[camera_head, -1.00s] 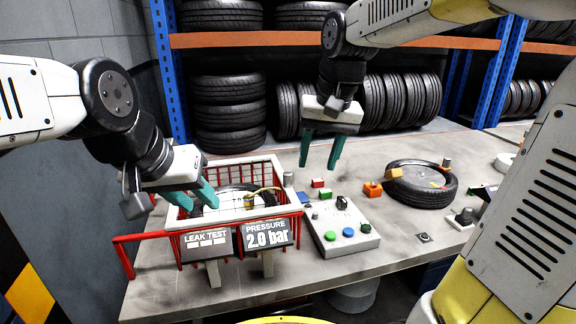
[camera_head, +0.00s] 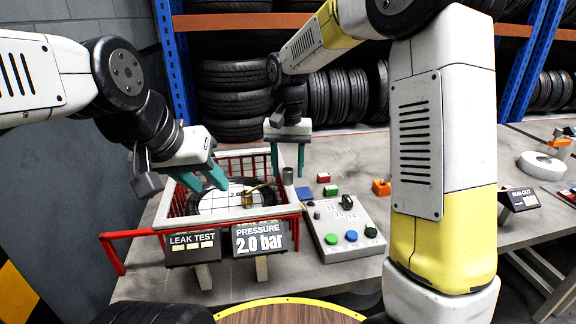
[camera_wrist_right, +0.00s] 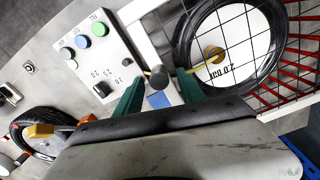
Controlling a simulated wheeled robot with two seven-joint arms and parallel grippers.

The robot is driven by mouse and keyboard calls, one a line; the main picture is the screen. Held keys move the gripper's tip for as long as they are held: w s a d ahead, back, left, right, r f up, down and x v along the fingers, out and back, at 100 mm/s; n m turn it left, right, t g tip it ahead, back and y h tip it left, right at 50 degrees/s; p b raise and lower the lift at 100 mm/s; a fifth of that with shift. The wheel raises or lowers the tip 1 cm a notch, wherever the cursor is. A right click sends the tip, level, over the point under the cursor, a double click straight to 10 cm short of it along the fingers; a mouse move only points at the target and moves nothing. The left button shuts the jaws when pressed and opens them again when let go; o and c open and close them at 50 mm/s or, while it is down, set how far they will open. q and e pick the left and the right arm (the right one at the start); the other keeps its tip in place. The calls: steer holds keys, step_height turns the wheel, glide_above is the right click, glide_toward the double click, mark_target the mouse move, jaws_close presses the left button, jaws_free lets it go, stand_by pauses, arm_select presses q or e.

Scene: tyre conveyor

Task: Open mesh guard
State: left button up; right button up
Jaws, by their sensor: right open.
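The mesh guard (camera_head: 283,210) is a white-framed grid lid on a red-barred cage, lying flat over a black tyre (camera_head: 210,198). Its grid also shows in the right wrist view (camera_wrist_right: 262,22). My right gripper (camera_head: 287,174) is open and empty at the guard's back right corner. A dark grey round knob (camera_wrist_right: 158,78) stands between its fingertips in the right wrist view; contact cannot be told. The knob also shows in the head view (camera_head: 288,177).
Leak-test and pressure displays (camera_head: 260,238) stand at the cage's front. A button panel (camera_head: 345,228) is just right of the guard. Red, green and orange blocks lie behind it. Tyre racks (camera_head: 235,95) fill the back. My right arm covers the right middle of the table.

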steer(key=shift+f, duration=0.6)
steer(key=shift+c, duration=0.3)
jaws_close()
steer(key=shift+r, duration=0.1)
stand_by(0.7)
